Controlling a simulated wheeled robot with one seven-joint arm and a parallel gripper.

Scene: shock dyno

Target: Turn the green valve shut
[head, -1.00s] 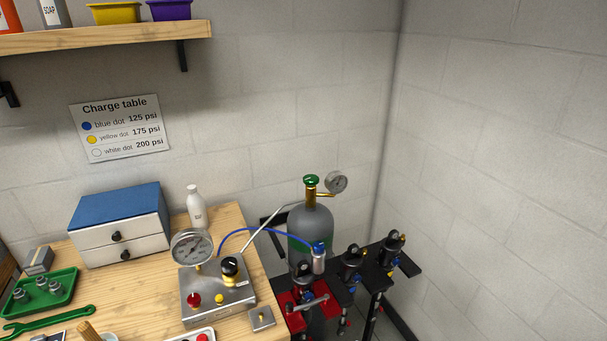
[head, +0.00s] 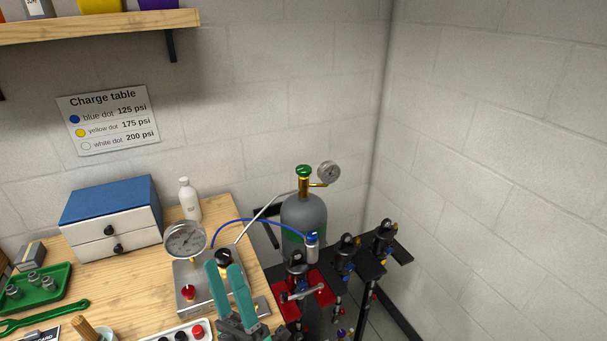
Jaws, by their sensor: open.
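The green valve (head: 304,171) is a small round knob on the brass neck on top of the grey gas cylinder (head: 304,213). The cylinder stands upright beyond the bench's right end, near the wall corner. A round pressure gauge (head: 329,172) sits just right of the valve. My gripper (head: 222,272) shows at the bottom centre with two teal fingers pointing up. The fingers are apart and I see nothing between them. It is below and left of the valve in the picture, well apart from it, and hides part of the metal control box (head: 188,284).
A large gauge (head: 185,240) and black knob top the box. A blue hose (head: 245,221) and a silver tube (head: 262,216) run toward the cylinder. Black stands with shocks (head: 345,252) and a red clamp (head: 318,291) crowd the cylinder's front right. The space above the valve is clear.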

